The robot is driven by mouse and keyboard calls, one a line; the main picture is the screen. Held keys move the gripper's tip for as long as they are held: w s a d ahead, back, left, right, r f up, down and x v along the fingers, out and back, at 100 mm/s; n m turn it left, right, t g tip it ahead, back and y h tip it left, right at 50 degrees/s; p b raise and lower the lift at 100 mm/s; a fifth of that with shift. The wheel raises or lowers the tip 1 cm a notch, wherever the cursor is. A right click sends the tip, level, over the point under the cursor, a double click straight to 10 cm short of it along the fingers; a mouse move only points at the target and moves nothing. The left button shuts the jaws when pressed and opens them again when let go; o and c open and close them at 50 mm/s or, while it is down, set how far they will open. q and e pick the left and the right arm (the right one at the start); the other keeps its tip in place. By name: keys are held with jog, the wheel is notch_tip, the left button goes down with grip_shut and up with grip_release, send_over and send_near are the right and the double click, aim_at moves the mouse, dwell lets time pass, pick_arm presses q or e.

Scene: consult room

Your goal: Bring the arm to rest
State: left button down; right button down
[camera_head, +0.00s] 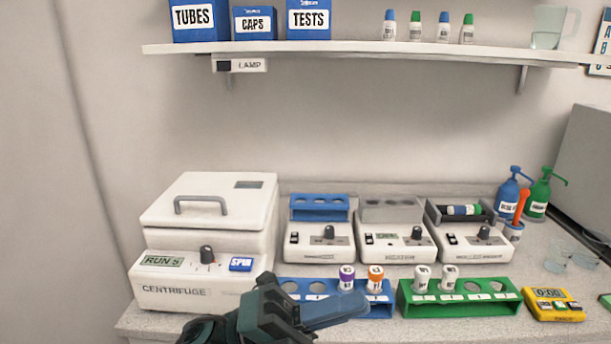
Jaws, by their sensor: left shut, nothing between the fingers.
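My left arm comes in from the bottom left of the head view. Its dark gripper (352,304) points right, shut and empty, in front of the blue tube rack (290,287), and hides part of it. The rack holds a purple-marked tube (347,278) and an orange-marked tube (376,279). I cannot tell whether the gripper touches the rack. My right gripper is not in view.
A white centrifuge (205,240) stands left of the gripper. A green rack (410,300) with two white-capped tubes and a yellow timer (553,304) are to the right. Several small machines (396,240) line the bench behind. A shelf (370,48) hangs above, with open space below.

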pick_arm(q)
jog(key=w+a+f+n+t+y, duration=0.3)
jog(key=a+f+n+t+y, duration=0.2)
jog(key=f+n+t+y, duration=0.65)
jog(key=w+a+f+n+t+y, duration=0.3)
jog(key=a+n+t, duration=0.4)
jog(key=n, duration=1)
jog(key=s+a+f+n+g+y, duration=0.1)
jog(key=s+a+f+n+g, duration=0.1)
jog(key=f, duration=0.4)
jog(key=s+a+f+n+g+y, duration=0.2)
jog(key=s+f+n, duration=0.1)
jog(key=s+f, duration=0.3)
jog(key=s+a+f+n+g+y+p, duration=0.1)
jog(key=s+a+f+n+g+y, duration=0.1)
jog(key=f, duration=0.6)
jog(key=shift+s+a+f+n, duration=0.2)
jog(key=shift+s+a+n, duration=0.05)
jog(key=shift+s+n, duration=0.7)
jog(key=shift+y, duration=0.25)
dwell(1.5)
